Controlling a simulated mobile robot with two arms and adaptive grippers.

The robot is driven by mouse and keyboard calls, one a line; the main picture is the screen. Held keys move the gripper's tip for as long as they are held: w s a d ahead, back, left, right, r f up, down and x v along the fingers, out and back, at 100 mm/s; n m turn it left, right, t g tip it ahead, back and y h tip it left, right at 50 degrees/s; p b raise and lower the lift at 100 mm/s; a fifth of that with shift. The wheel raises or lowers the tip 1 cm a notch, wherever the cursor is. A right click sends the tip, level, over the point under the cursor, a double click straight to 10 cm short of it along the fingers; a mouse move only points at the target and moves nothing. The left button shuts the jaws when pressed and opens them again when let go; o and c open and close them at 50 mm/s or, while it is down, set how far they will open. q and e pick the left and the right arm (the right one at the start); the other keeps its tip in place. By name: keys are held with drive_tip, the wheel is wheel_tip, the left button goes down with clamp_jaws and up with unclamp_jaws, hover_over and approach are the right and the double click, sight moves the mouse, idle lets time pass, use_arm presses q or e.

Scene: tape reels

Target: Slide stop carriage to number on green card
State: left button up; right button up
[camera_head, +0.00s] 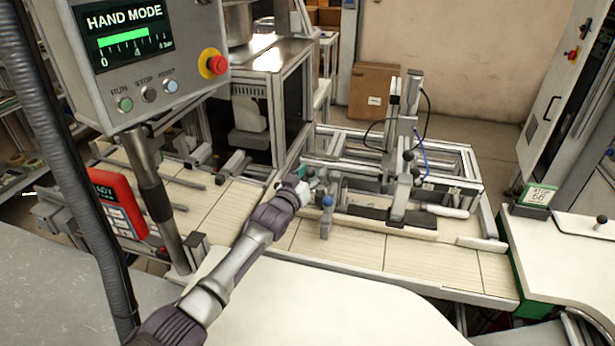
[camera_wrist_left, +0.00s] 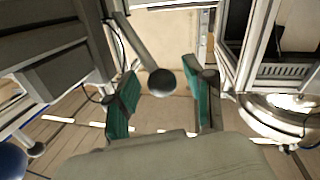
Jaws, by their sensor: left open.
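A green-edged card (camera_head: 540,196) stands at the right in the head view. It reads "STOP" above a number that looks like 68, though the print is small. My left gripper (camera_head: 307,177) is over the near left part of the machine's rail assembly. In the wrist view its teal fingers (camera_wrist_left: 160,97) are open, with a dark ball knob (camera_wrist_left: 162,82) on a rod showing in the gap between them. I cannot tell whether they touch it. A bracket with a blue knob (camera_head: 327,203) stands just right of the gripper. I cannot tell which part is the stop carriage.
A panel reading "HAND MODE" (camera_head: 125,45) with a red button (camera_head: 216,65) hangs at the upper left. A red device (camera_head: 118,203) is below it. A upright clamp post (camera_head: 402,195) stands on the rails. A pale worktop (camera_head: 320,305) lies clear in front.

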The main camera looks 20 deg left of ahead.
use_arm(q)
drive_tip(key=s+a, duration=0.2)
drive_tip(key=s, duration=0.9)
drive_tip(key=shift+s+a, duration=0.15)
drive_tip(key=shift+s, duration=0.2)
